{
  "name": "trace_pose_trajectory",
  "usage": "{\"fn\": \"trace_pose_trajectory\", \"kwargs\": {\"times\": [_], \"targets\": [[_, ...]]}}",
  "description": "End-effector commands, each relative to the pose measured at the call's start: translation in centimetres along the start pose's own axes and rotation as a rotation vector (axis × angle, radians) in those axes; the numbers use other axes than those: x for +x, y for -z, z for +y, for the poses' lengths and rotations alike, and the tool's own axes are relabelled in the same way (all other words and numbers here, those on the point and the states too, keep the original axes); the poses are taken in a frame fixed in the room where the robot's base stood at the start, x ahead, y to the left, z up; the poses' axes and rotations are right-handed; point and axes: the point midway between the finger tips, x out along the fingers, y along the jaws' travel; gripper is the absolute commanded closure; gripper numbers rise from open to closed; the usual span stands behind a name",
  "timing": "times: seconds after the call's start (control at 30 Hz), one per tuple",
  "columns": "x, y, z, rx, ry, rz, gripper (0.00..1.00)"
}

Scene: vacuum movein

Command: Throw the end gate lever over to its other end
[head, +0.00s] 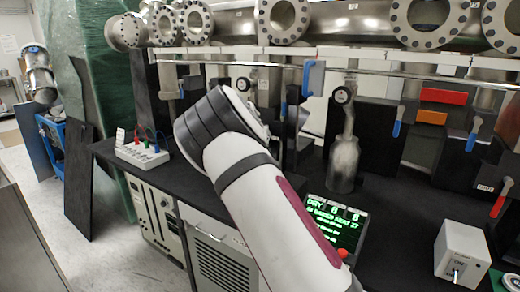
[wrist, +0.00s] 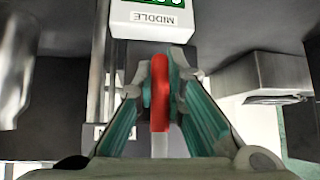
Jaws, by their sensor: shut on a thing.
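In the wrist view my gripper (wrist: 160,85) has its fingers closed on both sides of a red lever handle (wrist: 159,95), which stands upright between them. A pale strip, likely the lever's shank, shows just below the red part. In the head view my white arm reaches in from below and hides my gripper and the held lever. Another red-handled lever (head: 500,198) hangs tilted at the right edge, near a small label. I cannot read an end-gate label beside the held lever.
A white box marked MIDDLE (wrist: 152,20) stands just beyond the held lever. Blue levers (head: 397,121) hang under the steel pipe row. A long rail (head: 350,70) crosses above the bench. A white box with cables (head: 142,153), a green-text display (head: 336,225) and a switch box (head: 462,252) stand around my arm.

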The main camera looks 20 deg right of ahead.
Motion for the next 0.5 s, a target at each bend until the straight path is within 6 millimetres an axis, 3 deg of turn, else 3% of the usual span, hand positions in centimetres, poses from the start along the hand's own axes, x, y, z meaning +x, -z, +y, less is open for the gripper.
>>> {"fn": "trace_pose_trajectory", "kwargs": {"times": [0.5], "targets": [[0.0,-0.2,1.3,-0.087,-0.093,-0.029,1.00]]}}
